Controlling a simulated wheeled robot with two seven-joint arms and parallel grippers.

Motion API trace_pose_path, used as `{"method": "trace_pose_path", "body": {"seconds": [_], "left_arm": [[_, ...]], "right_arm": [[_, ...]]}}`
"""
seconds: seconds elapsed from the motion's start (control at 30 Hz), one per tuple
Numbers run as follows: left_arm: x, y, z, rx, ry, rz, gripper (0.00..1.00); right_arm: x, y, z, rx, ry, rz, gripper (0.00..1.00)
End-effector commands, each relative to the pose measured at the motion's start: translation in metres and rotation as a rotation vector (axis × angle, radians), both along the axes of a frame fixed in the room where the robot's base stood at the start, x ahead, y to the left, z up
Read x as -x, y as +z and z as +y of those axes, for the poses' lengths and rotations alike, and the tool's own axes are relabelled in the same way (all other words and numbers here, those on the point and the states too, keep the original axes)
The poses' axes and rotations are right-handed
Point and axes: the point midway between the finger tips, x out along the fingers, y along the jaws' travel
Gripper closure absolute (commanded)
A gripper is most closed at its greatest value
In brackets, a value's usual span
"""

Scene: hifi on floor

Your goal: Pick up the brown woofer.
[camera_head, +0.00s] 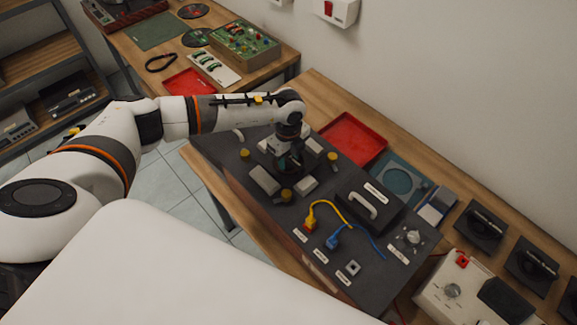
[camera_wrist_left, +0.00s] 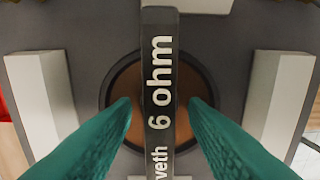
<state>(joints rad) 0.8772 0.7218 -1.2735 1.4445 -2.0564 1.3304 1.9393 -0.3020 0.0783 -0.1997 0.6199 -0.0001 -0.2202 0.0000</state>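The brown woofer (camera_wrist_left: 127,84) is a round brown disc in a dark ring, seen from above in the left wrist view. A dark upright bar (camera_wrist_left: 160,85) with white "6 ohm" lettering crosses its middle. My left gripper (camera_wrist_left: 160,108) has its two green fingers on either side of this bar, with a narrow gap on each side. It is open and holds nothing. In the head view my left gripper (camera_head: 288,162) points down over the dark panel (camera_head: 235,165) and hides the woofer. My right gripper is not in view.
Pale blocks stand left (camera_wrist_left: 40,100) and right (camera_wrist_left: 280,95) of the woofer. Yellow knobs (camera_head: 333,157), a black handled block (camera_head: 368,205) and yellow and blue cables (camera_head: 332,240) are on the panel. A red tray (camera_head: 353,138) lies behind it.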

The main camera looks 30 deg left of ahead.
Motion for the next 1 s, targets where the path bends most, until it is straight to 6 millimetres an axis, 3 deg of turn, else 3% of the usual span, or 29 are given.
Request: {"method": "trace_pose_path", "body": {"seconds": [0.43, 0.7, 1.0], "left_arm": [[-0.0001, -0.0028, -0.0001, 0.0, 0.0, 0.0, 0.6], [-0.0001, -0.0027, -0.0001, 0.0, 0.0, 0.0, 1.0], [-0.0001, -0.0027, -0.0001, 0.0, 0.0, 0.0, 1.0]], "right_arm": [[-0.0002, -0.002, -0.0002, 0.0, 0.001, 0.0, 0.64], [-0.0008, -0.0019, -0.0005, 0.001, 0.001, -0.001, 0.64], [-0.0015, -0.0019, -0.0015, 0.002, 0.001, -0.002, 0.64]]}}
